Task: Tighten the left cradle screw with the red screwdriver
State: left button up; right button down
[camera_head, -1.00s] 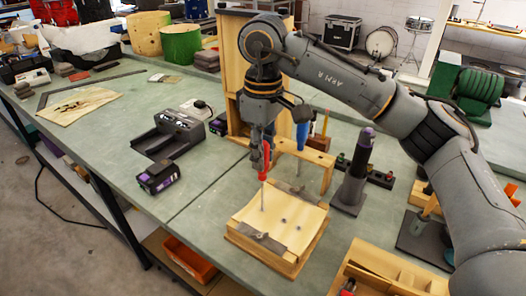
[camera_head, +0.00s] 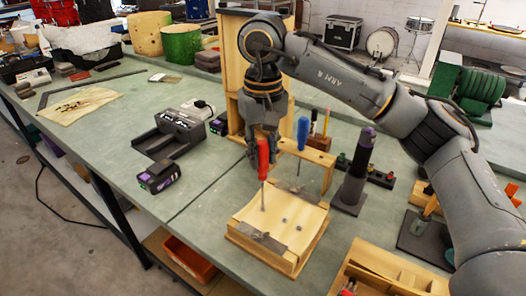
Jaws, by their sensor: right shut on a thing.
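The red screwdriver (camera_head: 263,155) stands about upright, with its tip down on the left part of the pale wooden cradle (camera_head: 290,212). My right gripper (camera_head: 263,140) is shut on the upper part of its red handle. The left screw is hidden or too small to tell at the tip; I cannot tell how deep it sits. Two small dark screw heads (camera_head: 284,220) show on the cradle to the right of the tip. Grey plates lie at the cradle's front and back corners. My left gripper is not in view.
A wooden rack (camera_head: 318,156) behind the cradle holds a blue-handled screwdriver (camera_head: 302,132). A dark post with a purple top (camera_head: 358,165) stands right of it. A battery (camera_head: 160,176) and charger (camera_head: 170,133) lie left. The bench left of the cradle is clear.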

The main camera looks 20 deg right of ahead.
jog(key=shift+f+m, duration=0.2)
jog(key=shift+m, duration=1.2)
jog(key=m, duration=0.3)
jog(key=shift+m, duration=1)
jog(key=m, duration=0.5)
jog(key=shift+w, duration=0.15)
jog(key=shift+r, duration=0.1)
